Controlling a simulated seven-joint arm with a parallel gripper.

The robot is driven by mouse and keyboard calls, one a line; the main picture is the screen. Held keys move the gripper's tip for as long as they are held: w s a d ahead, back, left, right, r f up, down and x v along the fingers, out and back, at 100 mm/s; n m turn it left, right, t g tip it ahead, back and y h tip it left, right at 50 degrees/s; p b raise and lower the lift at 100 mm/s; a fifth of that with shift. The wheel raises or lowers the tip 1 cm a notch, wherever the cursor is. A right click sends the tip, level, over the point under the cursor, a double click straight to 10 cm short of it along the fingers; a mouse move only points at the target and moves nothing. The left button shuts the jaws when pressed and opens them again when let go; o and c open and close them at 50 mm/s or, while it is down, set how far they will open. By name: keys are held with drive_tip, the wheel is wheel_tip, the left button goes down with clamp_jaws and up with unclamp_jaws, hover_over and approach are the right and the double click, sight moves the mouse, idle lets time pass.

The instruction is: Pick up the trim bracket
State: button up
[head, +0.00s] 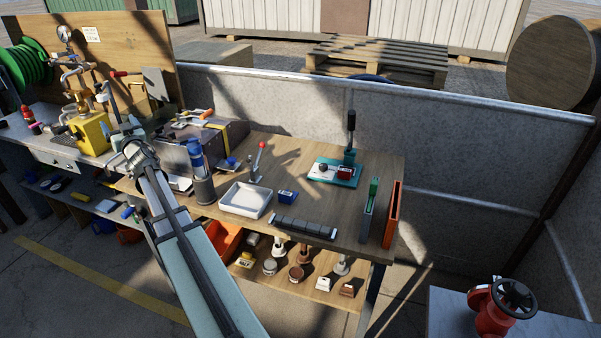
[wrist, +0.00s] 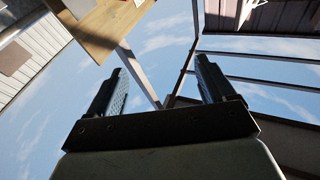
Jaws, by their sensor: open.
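My gripper (wrist: 160,80) shows in the wrist view with its two dark fingers wide apart and nothing between them. Past the fingers are sky, frame beams and a corner of a wooden surface. In the head view my arm reaches from the bottom edge up toward the left end of the wooden bench (head: 320,146); I cannot make out the fingertips there. I cannot tell for sure which thing is the trim bracket. A slim green-topped upright piece (head: 369,208) and an orange upright piece (head: 391,214) stand at the bench's right end, clear of my arm.
On the bench are a white tray (head: 245,200), a blue box (head: 287,196), a dark segmented bar (head: 304,228), a teal plate (head: 335,174) and a red-tipped lever (head: 258,160). A lower shelf holds several small parts. A red handwheel valve (head: 492,317) stands at lower right.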

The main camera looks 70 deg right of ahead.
drive_tip(key=s+d+r+n+t+h, duration=0.15)
drive_tip(key=s+d+r, duration=0.25)
drive_tip(key=r, duration=0.6)
drive_tip(key=s+d+r+m+t, duration=0.15)
drive_tip(key=s+d+r, duration=0.25)
drive_tip(key=r, duration=0.6)
drive_tip(key=s+d+m+g+h, duration=0.3)
drive_tip(key=s+d+g+h, duration=0.2)
drive_tip(key=s+d, duration=0.5)
drive_tip(key=s+d+f+m+g, duration=0.5)
drive_tip(key=s+d+f+g, duration=0.25)
drive_tip(key=s+d, duration=0.4)
drive_tip(key=m+g+y, duration=0.3)
drive_tip(key=g+y, duration=0.6)
drive_tip(key=y, duration=0.3)
approach(345, 170)
drive_tip(key=shift+x, duration=4.85)
drive_tip(key=shift+w+d, duration=0.1)
drive_tip(key=c, duration=1.3)
drive_tip(key=shift+r, duration=0.15)
